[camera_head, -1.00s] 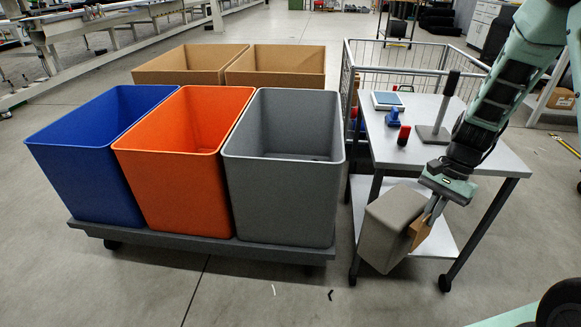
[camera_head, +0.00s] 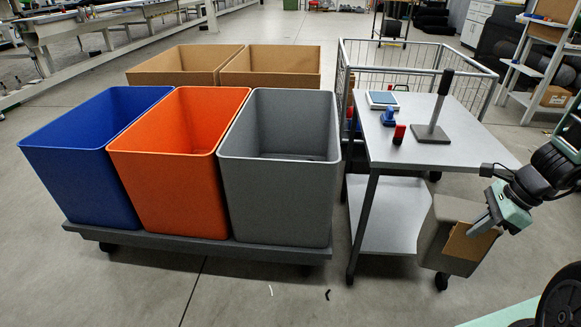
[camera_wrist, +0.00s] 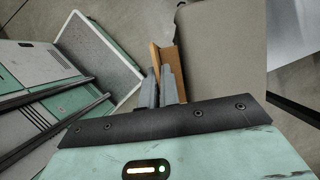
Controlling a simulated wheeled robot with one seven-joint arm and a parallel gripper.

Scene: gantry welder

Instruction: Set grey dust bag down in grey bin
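The grey dust bag (camera_head: 442,245) with a brown cardboard collar (camera_head: 470,242) hangs tilted in my gripper (camera_head: 480,226), in front of the table's right front corner. In the wrist view my gripper (camera_wrist: 168,88) has its fingers closed on the brown collar (camera_wrist: 166,62), and the bag (camera_wrist: 222,60) fills the upper right. The grey bin (camera_head: 277,165) stands upright on a dolly, right of the orange bin. Its visible inside looks empty. The bag is well to the right of the bin and below its rim.
The orange bin (camera_head: 180,165) and blue bin (camera_head: 85,160) share the dark dolly (camera_head: 200,244). Cardboard boxes (camera_head: 270,66) stand behind. A metal table (camera_head: 450,147) with a scale, small items and an upright post stands between bin and gripper. A wire cart (camera_head: 420,62) is behind it.

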